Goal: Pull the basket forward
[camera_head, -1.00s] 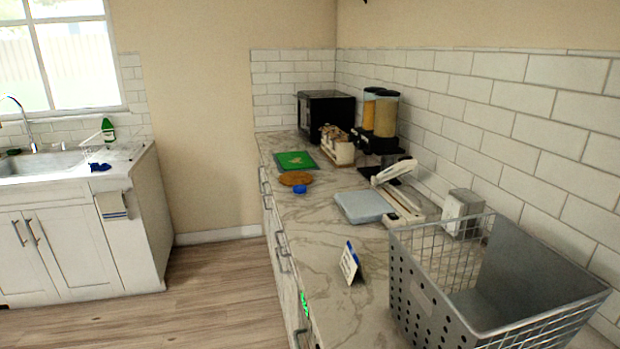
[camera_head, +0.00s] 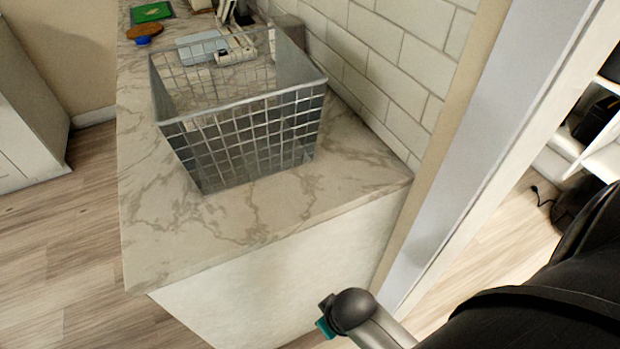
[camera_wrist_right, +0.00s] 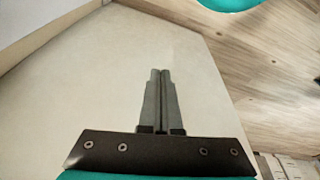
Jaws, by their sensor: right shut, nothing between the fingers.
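The basket (camera_head: 246,140) is a grey wire-mesh basket with an open top. It stands upright on the marble counter (camera_head: 180,235), in the upper middle of the head view, with the near mesh side towards me. A stretch of bare counter lies between it and the counter's near end. My right gripper (camera_wrist_right: 160,73) is shut and empty in the right wrist view, in front of a pale flat surface. The basket does not show in that view. In the head view only part of my right arm shows, low and right, apart from the basket. My left gripper is not in view.
A white tiled wall (camera_head: 375,70) runs along the counter's right side. A pale door frame or wall end (camera_head: 470,150) stands right of the counter. Behind the basket are a blue-grey scale (camera_head: 200,48), a green board (camera_head: 151,12) and a brown round board (camera_head: 143,31).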

